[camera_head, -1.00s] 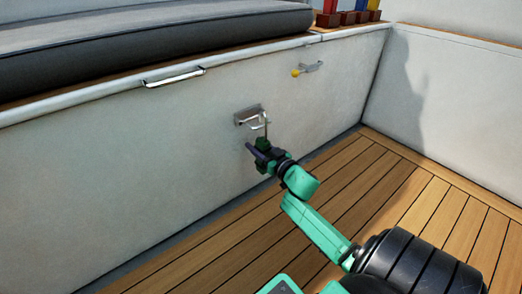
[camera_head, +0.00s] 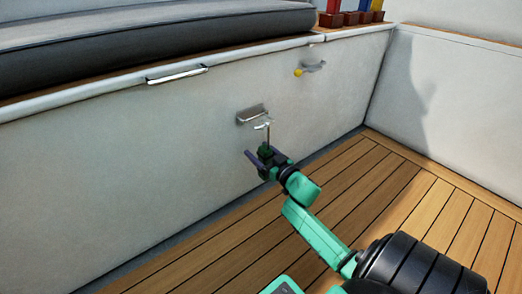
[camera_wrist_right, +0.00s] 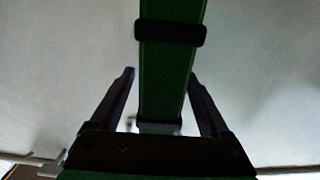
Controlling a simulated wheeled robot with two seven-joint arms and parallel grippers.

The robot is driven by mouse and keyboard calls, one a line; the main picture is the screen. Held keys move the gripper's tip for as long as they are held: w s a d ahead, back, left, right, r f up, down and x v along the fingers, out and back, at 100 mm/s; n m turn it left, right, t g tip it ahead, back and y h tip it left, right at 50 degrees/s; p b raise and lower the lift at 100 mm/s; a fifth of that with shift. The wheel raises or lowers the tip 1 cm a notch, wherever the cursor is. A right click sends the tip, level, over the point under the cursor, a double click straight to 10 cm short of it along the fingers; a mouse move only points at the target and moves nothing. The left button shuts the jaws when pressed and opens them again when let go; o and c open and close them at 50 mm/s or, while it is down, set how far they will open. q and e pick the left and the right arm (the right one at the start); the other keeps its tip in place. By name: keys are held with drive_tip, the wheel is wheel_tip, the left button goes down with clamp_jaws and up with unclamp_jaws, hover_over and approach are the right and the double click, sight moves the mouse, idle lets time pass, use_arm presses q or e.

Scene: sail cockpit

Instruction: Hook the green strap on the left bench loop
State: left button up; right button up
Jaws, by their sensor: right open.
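A green strap (camera_wrist_right: 168,75) with dark bands runs between my right fingers in the right wrist view. My right gripper (camera_head: 260,154) is open in the head view, low in front of the bench wall; its fingers also show in the wrist view (camera_wrist_right: 160,100), with gaps beside the strap. A small metal hook (camera_head: 263,126) on a thin upright stem stands above the gripper. A metal bracket (camera_head: 252,114) on the wall is just above the hook; whether they touch is unclear. Which fitting is the left bench loop is hard to tell. My left gripper is out of view.
A chrome handle (camera_head: 177,74) sits on the bench edge at upper left, below a dark cushion (camera_head: 150,40). A yellow-tipped metal fitting (camera_head: 299,72) is on the wall to the right. The plank floor (camera_head: 400,190) is clear around my arm.

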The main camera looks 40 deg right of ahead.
drive_tip(key=s+p, duration=0.1)
drive_tip(key=s, duration=0.1)
drive_tip(key=s+p, duration=0.2)
drive_tip(key=s, duration=0.1)
drive_tip(key=s+p, duration=0.2)
drive_tip(key=s, duration=0.1)
drive_tip(key=shift+a+r, duration=0.1)
drive_tip(key=shift+r, duration=0.25)
drive_tip(key=p, duration=0.3)
approach(269, 158)
drive_tip(key=shift+w+f, duration=0.25)
drive_tip(key=shift+f, duration=0.05)
drive_tip(key=shift+r, duration=0.1)
